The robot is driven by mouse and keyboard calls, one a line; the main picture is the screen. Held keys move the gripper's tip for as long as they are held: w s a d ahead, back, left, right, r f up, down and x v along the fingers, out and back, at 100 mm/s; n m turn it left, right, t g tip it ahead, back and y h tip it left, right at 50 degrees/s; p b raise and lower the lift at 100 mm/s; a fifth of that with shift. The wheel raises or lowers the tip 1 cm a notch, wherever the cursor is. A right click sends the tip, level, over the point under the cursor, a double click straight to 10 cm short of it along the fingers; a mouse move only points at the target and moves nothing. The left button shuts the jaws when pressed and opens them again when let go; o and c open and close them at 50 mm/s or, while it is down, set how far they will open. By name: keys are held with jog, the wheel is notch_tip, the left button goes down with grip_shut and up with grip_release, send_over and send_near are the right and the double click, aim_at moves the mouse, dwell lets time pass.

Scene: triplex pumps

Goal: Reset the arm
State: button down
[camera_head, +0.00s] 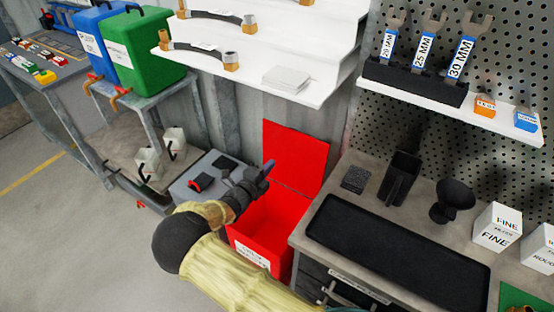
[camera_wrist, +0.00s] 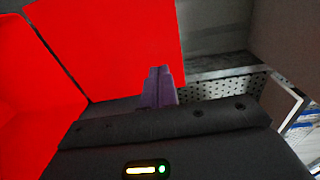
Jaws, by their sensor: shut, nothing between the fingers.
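My gripper (camera_head: 266,168) is at the end of my arm, which reaches up from the bottom of the head view. It is above the open red box (camera_head: 269,222), whose red lid (camera_head: 295,152) stands raised behind it. In the wrist view, my gripper's purple fingers (camera_wrist: 158,88) are together with nothing between them. The red lid (camera_wrist: 110,45) fills much of the upper left there. Part of the red box is hidden by my arm in the head view.
Right of the box is a workbench with a black mat (camera_head: 395,250), a black funnel (camera_head: 453,200) and white filter boxes (camera_head: 497,227). White shelves (camera_head: 310,85) stand above. Green (camera_head: 143,50) and blue (camera_head: 98,35) containers stand upper left. The floor (camera_head: 60,220) at left is clear.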

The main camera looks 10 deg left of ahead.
jog(key=shift+s+a, duration=0.3)
jog(key=shift+s, duration=0.25)
jog(key=shift+w, duration=0.15)
